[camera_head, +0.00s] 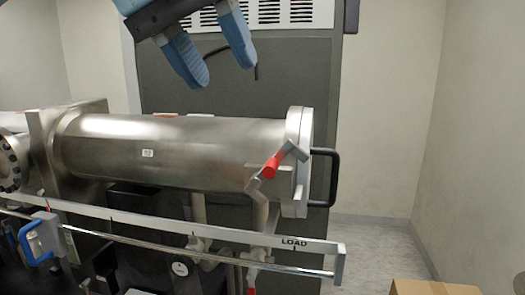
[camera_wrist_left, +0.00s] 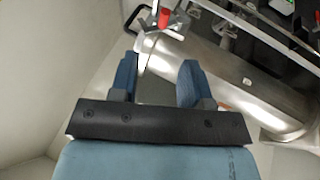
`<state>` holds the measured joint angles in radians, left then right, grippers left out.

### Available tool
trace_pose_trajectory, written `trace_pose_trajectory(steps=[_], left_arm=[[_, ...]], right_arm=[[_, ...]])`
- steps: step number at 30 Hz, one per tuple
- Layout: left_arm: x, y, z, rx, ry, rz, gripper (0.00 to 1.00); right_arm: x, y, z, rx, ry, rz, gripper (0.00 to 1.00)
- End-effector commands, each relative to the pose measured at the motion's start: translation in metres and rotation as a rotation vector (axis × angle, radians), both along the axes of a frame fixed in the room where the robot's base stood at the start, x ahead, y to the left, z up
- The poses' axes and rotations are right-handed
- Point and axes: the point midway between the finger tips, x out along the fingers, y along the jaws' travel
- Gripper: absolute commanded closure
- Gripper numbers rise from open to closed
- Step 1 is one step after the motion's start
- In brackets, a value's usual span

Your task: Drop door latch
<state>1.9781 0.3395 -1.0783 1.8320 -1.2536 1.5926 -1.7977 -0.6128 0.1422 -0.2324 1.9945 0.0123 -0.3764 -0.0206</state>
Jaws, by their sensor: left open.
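The door latch (camera_head: 275,164) has a red grip on a grey metal lever and sits at the front edge of the steel chamber's round door (camera_head: 303,150). Its lever is tilted, with one end up to the right and the other down to the left. In the left wrist view, the latch's red grip (camera_wrist_left: 163,18) shows at the top, beyond the fingertips. My left gripper (camera_head: 223,72) has blue fingers, is open and empty, and hangs above the chamber, apart from the latch. The wrist view shows both fingers (camera_wrist_left: 160,65) spread. My right gripper is not in view.
The steel cylinder (camera_head: 190,150) lies level, with a black door handle (camera_head: 332,178) at its right end. A cardboard box (camera_head: 430,287) stands lower right. Space right of the door is free.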

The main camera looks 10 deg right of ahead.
Motion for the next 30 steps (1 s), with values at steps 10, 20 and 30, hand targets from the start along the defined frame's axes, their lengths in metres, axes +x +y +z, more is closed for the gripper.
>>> trace_pose_trajectory(steps=[10,20,30], left_arm=[[0.007,-0.009,-0.021,0.031,-0.042,-0.001,0.57],[0.024,-0.038,-0.082,0.029,-0.039,0.000,0.57],[0.032,-0.052,-0.114,0.027,-0.041,0.000,0.57]], right_arm=[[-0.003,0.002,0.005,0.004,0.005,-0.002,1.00],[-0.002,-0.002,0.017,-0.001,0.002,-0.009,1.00],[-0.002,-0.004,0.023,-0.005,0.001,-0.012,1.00]])
